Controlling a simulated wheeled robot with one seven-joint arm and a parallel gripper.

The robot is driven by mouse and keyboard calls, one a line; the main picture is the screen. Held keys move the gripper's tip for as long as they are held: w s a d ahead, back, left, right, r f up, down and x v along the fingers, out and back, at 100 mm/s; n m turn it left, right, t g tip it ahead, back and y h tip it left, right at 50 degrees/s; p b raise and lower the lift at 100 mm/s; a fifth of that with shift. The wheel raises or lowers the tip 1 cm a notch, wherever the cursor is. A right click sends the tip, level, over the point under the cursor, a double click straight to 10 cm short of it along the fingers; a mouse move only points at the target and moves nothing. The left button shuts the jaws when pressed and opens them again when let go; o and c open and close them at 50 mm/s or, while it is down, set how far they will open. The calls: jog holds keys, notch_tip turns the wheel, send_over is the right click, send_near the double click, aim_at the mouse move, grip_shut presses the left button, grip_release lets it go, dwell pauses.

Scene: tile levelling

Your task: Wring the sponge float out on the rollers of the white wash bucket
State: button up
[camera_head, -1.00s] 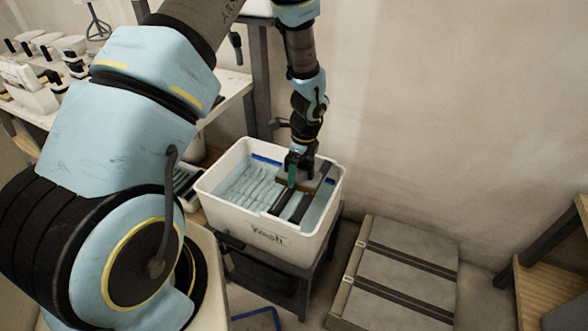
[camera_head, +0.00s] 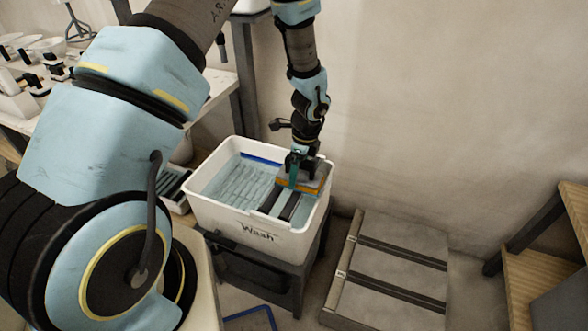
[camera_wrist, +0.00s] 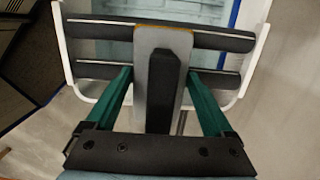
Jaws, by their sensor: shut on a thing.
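The white wash bucket (camera_head: 262,236), lettered "Wash", stands on a dark stand and holds pale blue water. Dark rollers (camera_head: 289,206) lie across its right part; they also show in the wrist view (camera_wrist: 100,31). The sponge float has a grey plate (camera_wrist: 148,55) with a black handle and a thin orange sponge edge; in the head view its orange sponge (camera_head: 314,187) shows at the right end of the rollers. My gripper (camera_head: 294,174), with green fingers, is shut on the float's handle. The float lies over the rollers in the wrist view; whether it presses on them I cannot tell.
Strapped grey tiles (camera_head: 395,265) lie on the floor right of the bucket. A wooden shelf unit (camera_head: 560,235) stands at the far right. A white bench (camera_head: 215,95) with tools is behind at left. The wall is close behind the bucket.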

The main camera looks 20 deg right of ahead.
aim_at(288, 171)
jog(key=shift+s+d, duration=0.15)
jog(key=shift+w+a+r+p, duration=0.1)
jog(key=shift+w+a+p, duration=0.2)
jog(key=shift+w+a, duration=1.1)
jog(key=shift+a, duration=0.1)
jog(key=shift+w+a+p, duration=0.45)
jog(key=shift+w+a, duration=0.2)
jog(key=shift+a, duration=0.05)
jog(key=shift+s+d+f, duration=0.25)
jog(key=shift+s+d, duration=0.55)
jog(key=shift+d, duration=0.05)
jog(key=shift+s+d+r, duration=0.15)
jog(key=shift+s+d, duration=0.5)
jog(key=shift+d, duration=0.05)
jog(key=shift+s+d+r, duration=0.1)
jog(key=shift+s+d, duration=0.5)
jog(key=shift+d, duration=0.05)
jog(key=shift+r, duration=0.1)
